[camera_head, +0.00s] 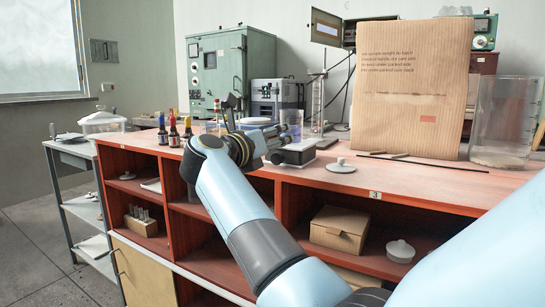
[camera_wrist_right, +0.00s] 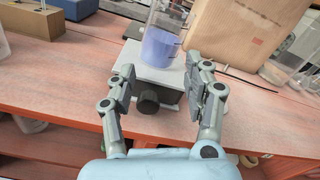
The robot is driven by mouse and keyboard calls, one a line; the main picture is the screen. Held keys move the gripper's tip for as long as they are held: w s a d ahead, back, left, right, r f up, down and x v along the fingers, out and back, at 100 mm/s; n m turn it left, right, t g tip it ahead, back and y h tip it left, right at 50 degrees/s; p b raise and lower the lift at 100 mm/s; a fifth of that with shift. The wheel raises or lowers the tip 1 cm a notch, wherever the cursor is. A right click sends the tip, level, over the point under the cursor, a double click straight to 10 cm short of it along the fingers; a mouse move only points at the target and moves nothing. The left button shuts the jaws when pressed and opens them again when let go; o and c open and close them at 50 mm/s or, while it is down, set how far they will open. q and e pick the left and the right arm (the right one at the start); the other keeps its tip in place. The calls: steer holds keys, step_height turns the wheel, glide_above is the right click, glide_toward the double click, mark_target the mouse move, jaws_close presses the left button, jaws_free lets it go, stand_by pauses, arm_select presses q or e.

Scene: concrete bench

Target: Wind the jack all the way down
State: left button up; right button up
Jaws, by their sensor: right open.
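The jack (camera_wrist_right: 150,77) has a pale top plate and a dark round knob (camera_wrist_right: 148,102) on its near side in the right wrist view. A clear beaker with blue liquid (camera_wrist_right: 160,48) stands on the plate. In the head view the jack (camera_head: 300,147) sits on the red bench top, partly hidden by my right gripper (camera_head: 262,143). My right gripper (camera_wrist_right: 162,78) is open, its two fingers apart on either side of the knob in the picture. I see no contact with the knob. The jack's inner mechanism is mostly hidden. My left gripper is out of view.
A large brown paper package (camera_head: 412,105) stands behind to the right, beside a glass tank (camera_head: 503,120). A white lid (camera_head: 341,166) and a thin dark rod (camera_head: 423,162) lie right of the jack. Small dropper bottles (camera_head: 173,132) stand to the left. Open shelves lie below the bench edge.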

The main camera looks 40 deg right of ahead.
step_height(320, 180, up, 5)
stand_by(0.4)
